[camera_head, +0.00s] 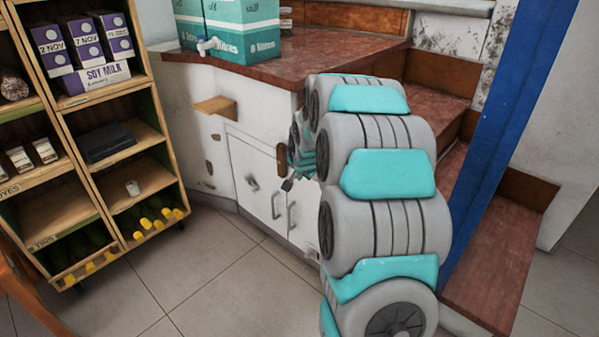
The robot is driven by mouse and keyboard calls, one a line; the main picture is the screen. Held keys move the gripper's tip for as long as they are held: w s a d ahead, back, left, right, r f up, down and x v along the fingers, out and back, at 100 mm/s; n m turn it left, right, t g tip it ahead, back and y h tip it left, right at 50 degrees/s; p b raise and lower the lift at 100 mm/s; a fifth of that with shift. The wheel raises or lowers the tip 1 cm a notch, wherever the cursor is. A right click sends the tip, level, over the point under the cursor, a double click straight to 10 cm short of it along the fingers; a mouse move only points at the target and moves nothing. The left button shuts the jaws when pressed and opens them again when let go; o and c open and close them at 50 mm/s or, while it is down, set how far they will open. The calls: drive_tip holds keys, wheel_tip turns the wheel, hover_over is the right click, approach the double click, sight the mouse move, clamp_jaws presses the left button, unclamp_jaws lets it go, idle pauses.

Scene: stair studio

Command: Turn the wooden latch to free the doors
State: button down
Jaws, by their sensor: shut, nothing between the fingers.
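The white cabinet doors (258,200) are closed under the red-brown counter, with two metal handles side by side near their seam. A brown oblong piece, which looks like the wooden latch (281,166), stands roughly upright near the top of the seam. My arm hides part of the right door and the area right of the latch. My gripper (287,185) is shut and empty, with its dark tip just below the latch in the picture. I cannot tell whether it touches the latch or the door.
A wooden shelf unit (152,180) with cartons and bottles stands at left. Teal boxes (245,32) with a tap sit on the counter (330,60). Red-brown steps (492,245) and a blue post (500,110) are at right. The tiled floor (215,260) before the cabinet is clear.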

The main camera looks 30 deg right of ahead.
sight(282, 161)
drive_tip(key=w+f, duration=0.2)
drive_tip(key=w, duration=0.1)
drive_tip(key=w+f, duration=0.1)
drive_tip(key=w, duration=0.1)
drive_tip(key=shift+w+a+f, duration=0.1)
drive_tip(key=shift+a+f, duration=0.05)
drive_tip(key=shift+f, duration=0.1)
drive_tip(key=shift+w+a, duration=0.15)
drive_tip(key=shift+w, duration=0.3)
drive_tip(key=shift+w+f, duration=0.1)
drive_tip(key=shift+f, duration=0.05)
idle(0.4)
